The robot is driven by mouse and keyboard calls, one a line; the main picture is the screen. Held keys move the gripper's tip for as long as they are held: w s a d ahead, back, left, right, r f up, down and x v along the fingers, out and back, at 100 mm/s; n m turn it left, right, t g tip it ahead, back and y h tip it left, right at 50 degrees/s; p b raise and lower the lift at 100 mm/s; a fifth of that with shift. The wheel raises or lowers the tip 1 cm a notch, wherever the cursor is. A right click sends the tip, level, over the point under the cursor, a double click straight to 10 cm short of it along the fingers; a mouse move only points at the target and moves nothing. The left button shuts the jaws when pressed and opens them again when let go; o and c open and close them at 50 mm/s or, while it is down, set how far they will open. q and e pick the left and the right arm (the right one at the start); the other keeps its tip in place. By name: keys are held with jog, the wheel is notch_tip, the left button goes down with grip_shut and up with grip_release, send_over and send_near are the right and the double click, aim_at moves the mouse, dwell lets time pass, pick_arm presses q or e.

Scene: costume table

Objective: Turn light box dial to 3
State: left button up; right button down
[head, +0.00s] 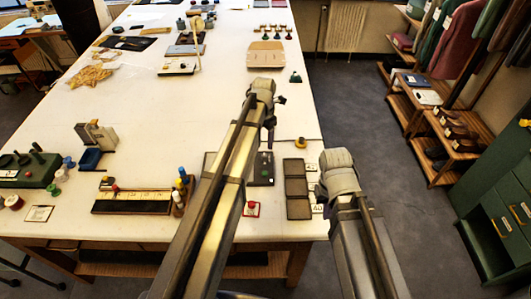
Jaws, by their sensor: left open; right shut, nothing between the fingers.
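A dark flat box (262,168) with a small green spot lies on the near part of the table, partly hidden behind my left arm. It may be the light box; I cannot make out its dial or any number. My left gripper (270,121) hangs above the table beyond this box, open and apart from it. My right gripper (323,190) is shut and empty near the table's right edge, mostly hidden by its own wrist, to the right of the dark box.
Dark trays (298,190) stand between the box and the right edge. A round yellow item (301,142) lies behind them. A small red-topped item (251,208) is close to my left arm. A ruler board (131,200) and a green case (30,170) lie to the left. The middle of the white table (205,110) is clear.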

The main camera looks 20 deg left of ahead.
aim_at(264, 155)
pick_arm(q)
jog(key=shift+f+b, duration=3.35)
jog(key=shift+f, duration=0.25)
pick_arm(e)
jog(key=shift+f, duration=3.6)
pick_arm(q)
grip_shut()
